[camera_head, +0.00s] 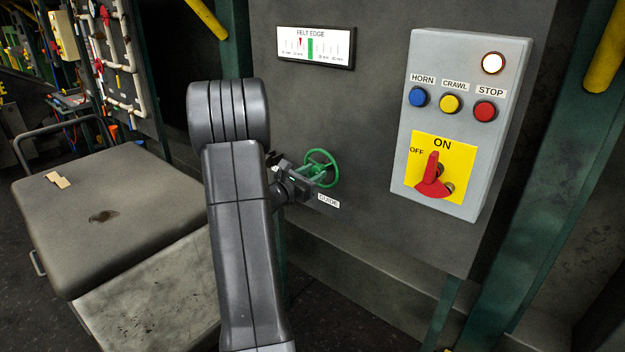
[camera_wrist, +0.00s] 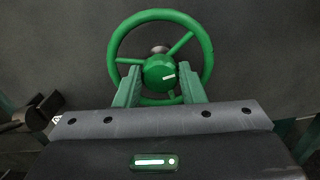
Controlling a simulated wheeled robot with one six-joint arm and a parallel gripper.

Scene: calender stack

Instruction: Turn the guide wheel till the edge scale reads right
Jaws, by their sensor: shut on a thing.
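The green guide wheel (camera_head: 320,168) stands out from the dark panel beside the GUIDE label (camera_head: 328,201). In the wrist view the wheel (camera_wrist: 205,50) has a round hub with a white mark and several spokes. My gripper (camera_wrist: 160,78) is shut on the wheel, its two fingers on either side of the hub. It also shows in the head view (camera_head: 308,172). The FELT EDGE scale (camera_head: 316,47) hangs above on the panel. Its red pointer is left of the green band, by the second label from the left.
A grey control box (camera_head: 460,115) at the right carries HORN, CRAWL and STOP buttons, a lit white lamp and a red switch handle (camera_head: 434,178) pointing up at ON. A grey cart (camera_head: 110,190) stands at the left, close to my arm. Yellow rails (camera_head: 607,55) edge the frame.

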